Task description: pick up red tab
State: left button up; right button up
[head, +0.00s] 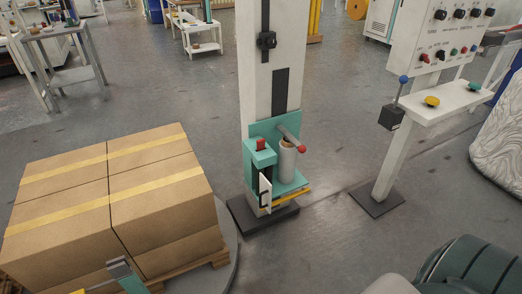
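A small red tab (261,144) stands at the top of the teal carriage (265,158) on the tall white mast. It sits left of the upright pale roll (286,162). A separate grey bar with a red end (301,149) sticks out above the roll. A white flap (265,194) hangs at the front left of the carriage. Neither of my grippers can be made out in the head view. Nothing touches the red tab.
Taped cardboard boxes (60,200) stand on a pallet on a round turntable (230,235) at left. A teal and grey piece (124,273) rises in front of them. A control panel (440,40) on a post with a shelf (445,105) stands at right. Grey floor (340,120) between is clear.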

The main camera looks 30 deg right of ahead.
aim_at(260, 142)
jog(key=l+u, duration=0.2)
jog(key=u, duration=0.2)
jog(key=l+u, duration=0.2)
jog(key=u, duration=0.25)
jog(key=l+u, duration=0.1)
jog(key=l, duration=0.3)
jog(key=k+l+u, duration=0.1)
jog(key=l, duration=0.3)
jog(key=k+l+u, duration=0.1)
jog(key=l, duration=0.3)
jog(key=k+l+u, duration=0.15)
jog(key=l, duration=0.2)
jog(key=k+l+u, duration=0.1)
jog(key=l, duration=0.3)
jog(key=k+l+u, duration=0.1)
jog(key=l, duration=0.25)
jog(key=k+l, duration=0.1)
jog(key=l, duration=0.15)
jog(key=k+l, duration=0.1)
jog(key=l, duration=0.1)
